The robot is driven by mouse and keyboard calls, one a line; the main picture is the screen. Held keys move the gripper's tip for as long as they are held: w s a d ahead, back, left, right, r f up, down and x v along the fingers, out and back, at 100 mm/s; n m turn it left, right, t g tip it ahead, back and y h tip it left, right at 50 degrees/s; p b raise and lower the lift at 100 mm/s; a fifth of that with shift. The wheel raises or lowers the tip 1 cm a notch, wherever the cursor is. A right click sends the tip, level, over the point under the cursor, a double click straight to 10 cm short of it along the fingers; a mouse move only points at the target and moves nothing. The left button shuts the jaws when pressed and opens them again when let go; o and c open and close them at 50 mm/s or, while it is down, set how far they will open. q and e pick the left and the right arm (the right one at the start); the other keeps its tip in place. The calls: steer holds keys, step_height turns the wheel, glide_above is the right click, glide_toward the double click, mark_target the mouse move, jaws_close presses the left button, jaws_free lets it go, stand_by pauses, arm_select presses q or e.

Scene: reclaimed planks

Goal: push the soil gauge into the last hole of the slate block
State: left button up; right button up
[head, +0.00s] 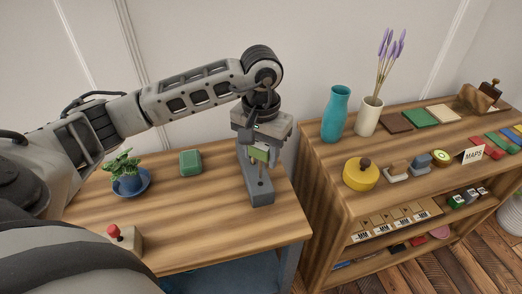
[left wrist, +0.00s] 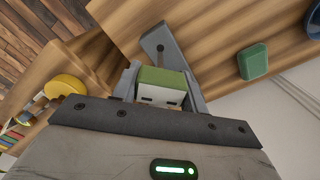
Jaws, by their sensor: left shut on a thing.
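My left gripper (head: 260,147) is above the slate block (head: 260,197) and shut on the soil gauge (head: 259,155). The gauge has a green head, and a thin stem points down from it towards the block. In the left wrist view the gauge's green and white head (left wrist: 163,78) sits between the fingers. The grey block (left wrist: 168,42) extends beyond it, with one dark hole showing near its far end. The gripper and gauge hide much of the block. I cannot tell whether the stem's tip is in a hole. My right gripper is not in view.
A green box (head: 190,162), a potted plant (head: 127,176) on a blue saucer and a red-knobbed box (head: 122,237) stand on the table left of the block. A shelf unit (head: 317,165) with vases and small items stands to the right, across a gap.

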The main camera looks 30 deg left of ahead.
mark_target(261, 177)
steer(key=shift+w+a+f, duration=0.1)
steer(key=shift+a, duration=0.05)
arm_select(q)
steer(key=shift+b, duration=0.6)
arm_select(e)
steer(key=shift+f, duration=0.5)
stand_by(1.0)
arm_select(q)
steer(key=shift+f+b, duration=0.35)
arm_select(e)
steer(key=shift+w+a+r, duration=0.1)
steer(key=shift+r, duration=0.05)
arm_select(q)
steer(key=shift+f, duration=0.2)
steer(key=shift+f+b, duration=0.45)
steer(key=shift+b, duration=0.2)
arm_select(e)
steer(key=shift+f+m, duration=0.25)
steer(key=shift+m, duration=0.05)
arm_select(q)
steer(key=shift+f+b, duration=0.3)
steer(key=shift+b, duration=0.05)
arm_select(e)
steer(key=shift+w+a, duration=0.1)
arm_select(q)
steer(key=shift+f+b, duration=0.5)
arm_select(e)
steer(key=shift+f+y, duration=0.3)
